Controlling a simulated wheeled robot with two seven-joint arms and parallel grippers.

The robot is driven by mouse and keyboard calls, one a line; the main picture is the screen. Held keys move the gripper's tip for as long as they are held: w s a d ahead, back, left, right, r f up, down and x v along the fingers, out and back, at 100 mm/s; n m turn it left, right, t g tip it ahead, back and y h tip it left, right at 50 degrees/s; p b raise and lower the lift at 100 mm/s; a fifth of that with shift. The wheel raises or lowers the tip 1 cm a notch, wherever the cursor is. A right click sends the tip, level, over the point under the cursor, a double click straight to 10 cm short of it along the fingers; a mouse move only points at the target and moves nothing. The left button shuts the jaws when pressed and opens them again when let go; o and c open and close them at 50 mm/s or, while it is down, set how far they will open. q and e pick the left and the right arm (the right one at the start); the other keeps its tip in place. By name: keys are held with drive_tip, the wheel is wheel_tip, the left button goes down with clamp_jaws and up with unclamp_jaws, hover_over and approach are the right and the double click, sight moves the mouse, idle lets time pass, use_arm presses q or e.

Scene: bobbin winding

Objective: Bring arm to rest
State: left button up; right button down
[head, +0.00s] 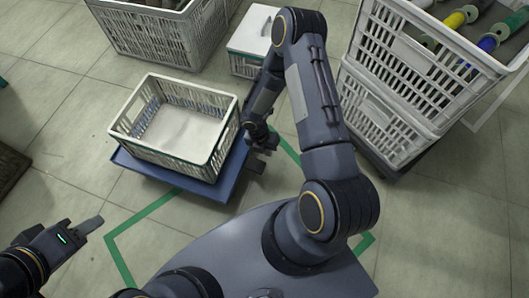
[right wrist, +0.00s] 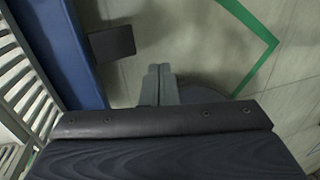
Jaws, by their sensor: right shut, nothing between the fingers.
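My right arm reaches forward over my base in the head view, and its gripper (head: 262,152) hangs just right of the white crate, by the edge of the blue platform. In the right wrist view the right gripper's fingers (right wrist: 160,84) are together with nothing between them. My left gripper (head: 92,228) is at the lower left over bare floor, pointing right. Its fingers overlap from this angle, so its opening cannot be made out, and I see nothing held.
An empty-looking white crate (head: 221,145) sits on a blue platform (head: 150,172). A stacked crate tower (head: 385,105) with coloured bobbins (head: 487,43) stands right. A grey crate (head: 150,35) and a small white box (head: 243,43) are behind. Green tape (head: 150,207) marks open floor.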

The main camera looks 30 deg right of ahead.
drive_tip(key=shift+s+r, duration=0.1)
drive_tip(key=shift+r, duration=0.3)
